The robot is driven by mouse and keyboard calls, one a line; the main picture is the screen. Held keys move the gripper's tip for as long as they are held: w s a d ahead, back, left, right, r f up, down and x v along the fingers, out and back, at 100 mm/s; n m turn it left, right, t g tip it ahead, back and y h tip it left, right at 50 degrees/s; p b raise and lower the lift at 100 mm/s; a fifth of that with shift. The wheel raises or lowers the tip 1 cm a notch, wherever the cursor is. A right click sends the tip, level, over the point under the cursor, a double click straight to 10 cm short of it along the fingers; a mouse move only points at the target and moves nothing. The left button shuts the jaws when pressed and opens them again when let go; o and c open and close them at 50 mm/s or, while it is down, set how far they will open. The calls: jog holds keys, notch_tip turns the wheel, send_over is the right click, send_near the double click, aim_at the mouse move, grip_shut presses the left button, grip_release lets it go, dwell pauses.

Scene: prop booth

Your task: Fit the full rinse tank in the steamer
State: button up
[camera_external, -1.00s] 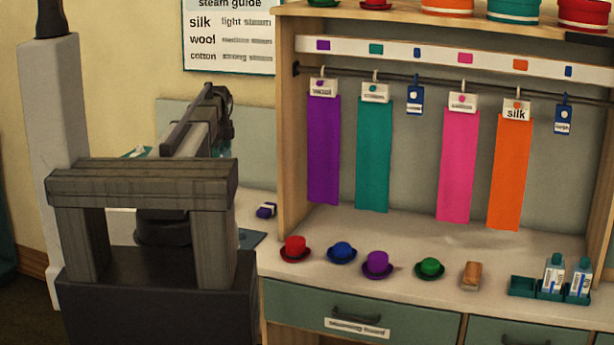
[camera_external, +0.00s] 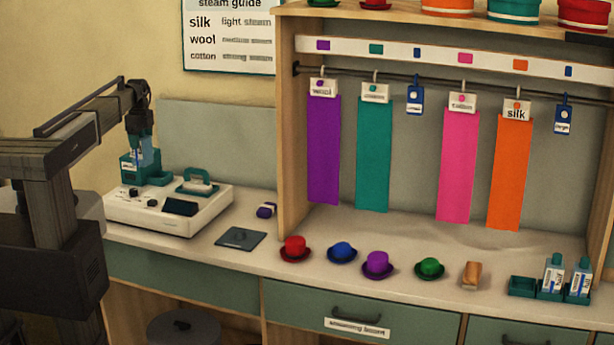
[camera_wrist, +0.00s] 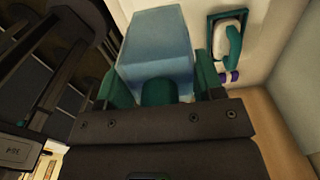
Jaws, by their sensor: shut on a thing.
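My gripper (camera_external: 141,128) points down over the back left of the white steamer (camera_external: 190,212) and is shut on the blue rinse tank (camera_external: 147,152). In the wrist view the tank (camera_wrist: 155,40) fills the space beyond the fingers, with a teal cap at its near end. The tank is upright, beside or within a teal holder with a white label (camera_external: 130,168) at the steamer's back left. I cannot tell whether the tank is seated or just above. A teal-handled piece (camera_external: 200,181) rests on the steamer's right; it also shows in the wrist view (camera_wrist: 232,45).
A dark flat pad (camera_external: 241,238) and a small purple roll (camera_external: 266,210) lie right of the steamer. Small hats line the counter (camera_external: 330,284). A teal caddy (camera_external: 522,286) with two bottles stands far right. Coloured cloths hang from a rail.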

jog(key=w+f+n+b, duration=0.1)
jog(key=w+f+b, duration=0.2)
jog(key=w, duration=1.3)
jog(key=f+b, duration=0.6)
jog(key=shift+a+f, duration=0.25)
jog(key=shift+f, duration=0.15)
jog(key=shift+f, duration=0.1)
jog(key=shift+f+b, duration=0.8)
jog(key=shift+b, duration=0.2)
jog(key=shift+f+b, duration=0.6)
jog(key=shift+b, duration=0.05)
